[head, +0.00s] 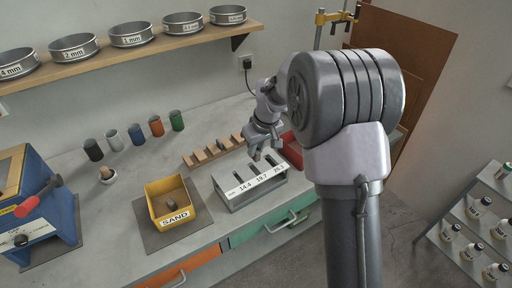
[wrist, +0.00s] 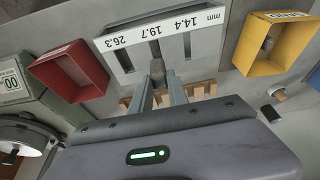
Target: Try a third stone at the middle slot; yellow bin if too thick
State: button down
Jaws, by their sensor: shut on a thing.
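My gripper (wrist: 160,82) is shut on a grey-brown stone (wrist: 157,68) in the wrist view. The stone is between the fingertips, by the middle slot of the slot gauge (wrist: 126,62); I cannot tell whether it touches the gauge. In the head view my gripper (head: 265,151) is above the back of the grey gauge (head: 240,203), marked 14.4, 19.7 and 26.3 mm. The held stone is not clear there.
A wooden rack (head: 201,157) lies behind the gauge. A red bin (head: 291,149) stands beyond it, partly hidden by my arm. A blue machine (head: 50,225) stands far left.

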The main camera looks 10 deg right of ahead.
aim_at(254, 159)
jog(key=shift+w+a+f+b, duration=0.15)
jog(key=shift+w+f+b, duration=0.15)
jog(key=shift+w+f, duration=0.45)
jog(key=shift+f, duration=0.35)
jog(key=shift+f+b, duration=1.45)
jog(key=shift+f, duration=0.1)
jog(key=shift+f+b, duration=0.6)
jog(key=shift+f, duration=0.1)
jog(key=shift+r, duration=0.15)
jog(key=shift+r+p, duration=2.65)
jog(key=shift+r, duration=0.8)
jog(key=shift+a+f, duration=0.1)
